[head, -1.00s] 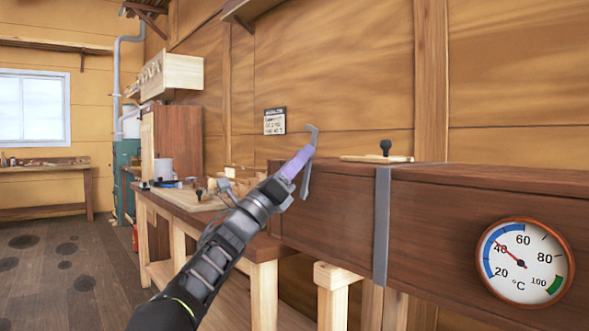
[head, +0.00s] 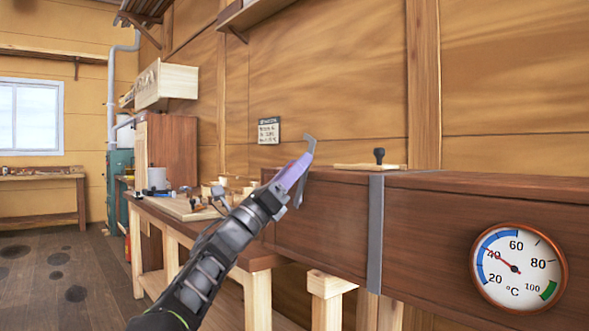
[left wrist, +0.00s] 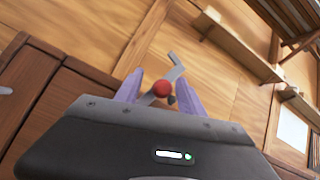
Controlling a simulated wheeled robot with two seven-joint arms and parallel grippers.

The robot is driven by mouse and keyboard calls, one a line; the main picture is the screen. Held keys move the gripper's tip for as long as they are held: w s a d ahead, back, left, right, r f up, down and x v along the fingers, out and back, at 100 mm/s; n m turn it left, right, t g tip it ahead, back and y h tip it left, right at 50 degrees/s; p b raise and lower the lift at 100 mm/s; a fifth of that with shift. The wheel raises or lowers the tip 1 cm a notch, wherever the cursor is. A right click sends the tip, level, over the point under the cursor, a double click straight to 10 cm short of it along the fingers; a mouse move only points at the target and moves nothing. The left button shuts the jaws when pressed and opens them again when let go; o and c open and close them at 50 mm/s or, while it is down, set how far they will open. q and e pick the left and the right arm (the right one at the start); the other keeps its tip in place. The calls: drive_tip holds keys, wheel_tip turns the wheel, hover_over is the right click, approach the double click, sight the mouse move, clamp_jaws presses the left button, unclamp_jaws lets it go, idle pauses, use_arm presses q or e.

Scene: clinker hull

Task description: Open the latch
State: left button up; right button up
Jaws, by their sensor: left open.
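The latch is a grey bent metal bar (head: 309,147) at the far left end of a long brown wooden box (head: 330,215). In the left wrist view the latch bar (left wrist: 175,68) slants between my fingers, with a red round knob (left wrist: 162,89) on it. My left gripper (head: 296,170) has lavender fingers and is at the latch. In the left wrist view its fingers (left wrist: 160,84) stand apart on both sides of the knob. I cannot tell whether they touch it. The latch's mounting is hidden. My right gripper is not in view.
A round dial thermometer (head: 519,266) is on the box's near side, and a grey strap (head: 375,235) crosses the box. A wooden piece with a black knob (head: 379,155) lies on top. A cluttered workbench (head: 190,215) stands beyond my left arm. Open floor (head: 60,285) is at left.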

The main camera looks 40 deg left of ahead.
use_arm(q)
drive_tip(key=b+v, duration=0.1)
drive_tip(key=v, duration=0.7)
idle(0.7)
